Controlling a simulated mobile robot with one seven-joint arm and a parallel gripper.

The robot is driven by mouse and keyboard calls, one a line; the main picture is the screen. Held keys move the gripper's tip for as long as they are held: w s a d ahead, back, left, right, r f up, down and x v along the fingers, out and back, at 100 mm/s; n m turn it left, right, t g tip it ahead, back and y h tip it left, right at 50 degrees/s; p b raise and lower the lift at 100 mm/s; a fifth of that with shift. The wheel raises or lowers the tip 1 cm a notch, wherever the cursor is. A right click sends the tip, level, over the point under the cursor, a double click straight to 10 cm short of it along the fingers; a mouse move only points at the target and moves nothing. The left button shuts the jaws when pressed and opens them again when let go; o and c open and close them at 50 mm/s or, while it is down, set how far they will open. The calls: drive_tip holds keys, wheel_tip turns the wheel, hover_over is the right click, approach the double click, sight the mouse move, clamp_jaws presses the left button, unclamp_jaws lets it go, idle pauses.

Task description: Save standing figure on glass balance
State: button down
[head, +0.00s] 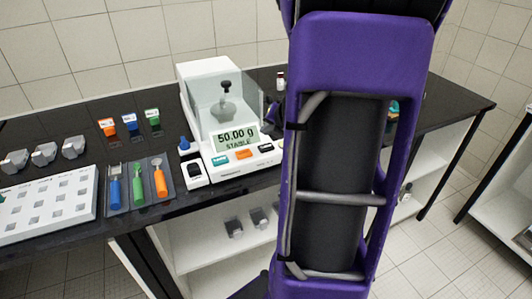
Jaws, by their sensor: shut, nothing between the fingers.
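The glass balance (205,85) stands on the black bench, left of my arm. Its display (235,138) reads 50.00 g with STABLE below it. A grey knobbed weight (225,105) sits inside the glass chamber. Below the display is a row of buttons: a teal one (220,160), an orange one (243,154) and a dark one (265,148); their labels are too small to read. My gripper (269,114) shows only in part beside the balance's right side, shut and empty. My purple arm hides the rest of it.
Left of the balance are a small white device (195,173), a dark tray (140,205) with three coloured-handled tools, and a white block (45,205) with several grey pieces. Three coloured containers (130,122) stand behind. A small bottle (281,81) stands behind the balance's right side.

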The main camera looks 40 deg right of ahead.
sight(263, 145)
drive_tip(key=shift+f+b, duration=0.8)
drive_tip(key=shift+f, duration=0.5)
drive_tip(key=shift+f, duration=0.15)
idle(1.0)
drive_tip(key=shift+f+b, duration=0.3)
drive_tip(key=shift+b, duration=0.05)
drive_tip(key=shift+f+b, duration=0.4)
drive_tip(key=shift+f, duration=0.05)
idle(0.5)
idle(0.3)
drive_tip(key=shift+r+p, duration=0.95)
drive_tip(key=shift+p, duration=0.05)
wheel_tip(263, 145, up, 5)
drive_tip(key=p, duration=0.4)
drive_tip(key=shift+p, duration=0.35)
